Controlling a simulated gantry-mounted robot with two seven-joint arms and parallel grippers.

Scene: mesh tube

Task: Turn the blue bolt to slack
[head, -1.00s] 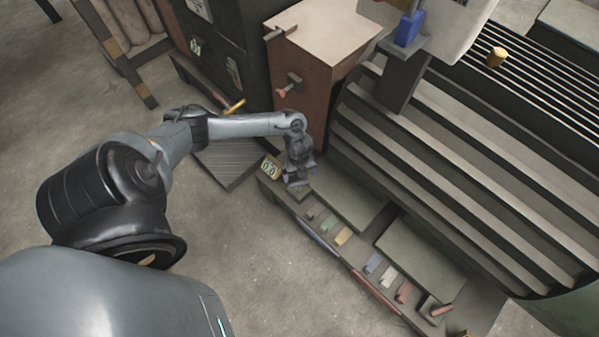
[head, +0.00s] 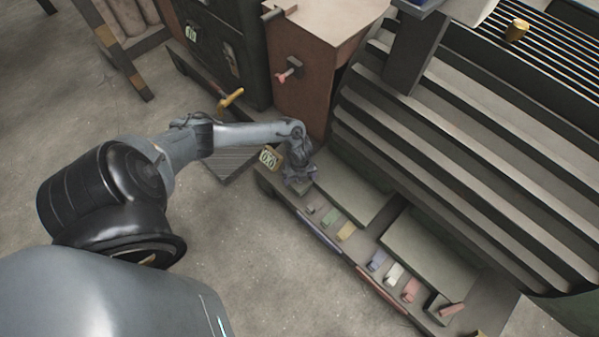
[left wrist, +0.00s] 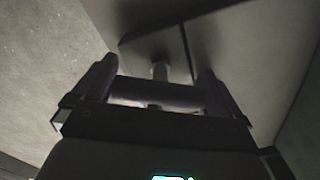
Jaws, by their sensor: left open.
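My left gripper (head: 299,181) is low over the far left end of a long console ledge (head: 268,186). In the left wrist view its two fingers (left wrist: 157,88) are apart. A blue piece (head: 422,4) is cut off at the top edge. My right gripper is out of view.
Small coloured keys line the console, among them a green one (head: 330,217), a blue one (head: 377,261) and a red one (head: 411,290). A number plate (head: 269,159) is beside my gripper. A brown cabinet (head: 310,80) and ribbed machine slats (head: 450,170) stand behind.

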